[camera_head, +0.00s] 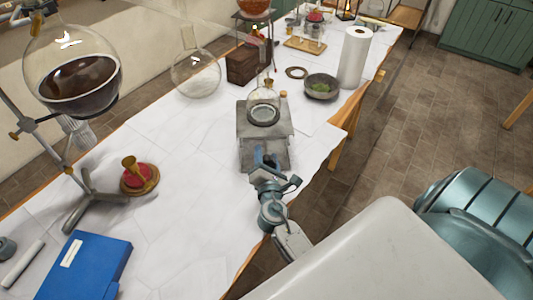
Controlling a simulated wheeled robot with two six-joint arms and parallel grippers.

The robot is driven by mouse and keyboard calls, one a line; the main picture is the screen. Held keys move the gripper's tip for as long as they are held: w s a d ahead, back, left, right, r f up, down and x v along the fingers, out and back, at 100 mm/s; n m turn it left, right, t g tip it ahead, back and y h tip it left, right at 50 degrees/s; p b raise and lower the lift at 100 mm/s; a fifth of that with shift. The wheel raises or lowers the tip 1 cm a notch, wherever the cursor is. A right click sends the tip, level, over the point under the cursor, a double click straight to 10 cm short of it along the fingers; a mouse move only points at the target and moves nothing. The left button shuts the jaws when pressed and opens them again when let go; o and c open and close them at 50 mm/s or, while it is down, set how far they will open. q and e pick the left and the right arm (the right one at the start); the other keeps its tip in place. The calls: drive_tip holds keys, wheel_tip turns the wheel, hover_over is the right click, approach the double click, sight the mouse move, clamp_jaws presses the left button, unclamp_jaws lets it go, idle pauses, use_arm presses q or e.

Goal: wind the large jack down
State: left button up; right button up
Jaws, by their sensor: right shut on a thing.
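The large jack (250,128) is a grey lab jack on the white-covered table, in the middle of the head view. A small round-bottomed flask (264,95) with dark-rimmed base stands on its top plate. My right gripper (267,162) is at the near side of the jack, shut on its winding knob, which the fingers mostly hide. The jack's lower part shows just beyond the gripper. My left gripper is not in view.
A large flask of dark liquid (80,80) hangs from a stand at left. A blue book (85,265) and a red-and-brass piece (139,176) lie near it.

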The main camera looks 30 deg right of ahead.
drive_tip(key=n, duration=0.1)
drive_tip(key=n+p, duration=0.1)
drive_tip(key=shift+r+n, duration=0.2)
drive_tip(key=shift+n, duration=0.1)
drive_tip(key=shift+f+n+p, duration=0.1)
drive_tip(key=shift+n+p, duration=0.6)
drive_tip(key=shift+n, duration=0.5)
drive_tip(key=o, duration=1)
drive_tip(key=shift+f, duration=0.1)
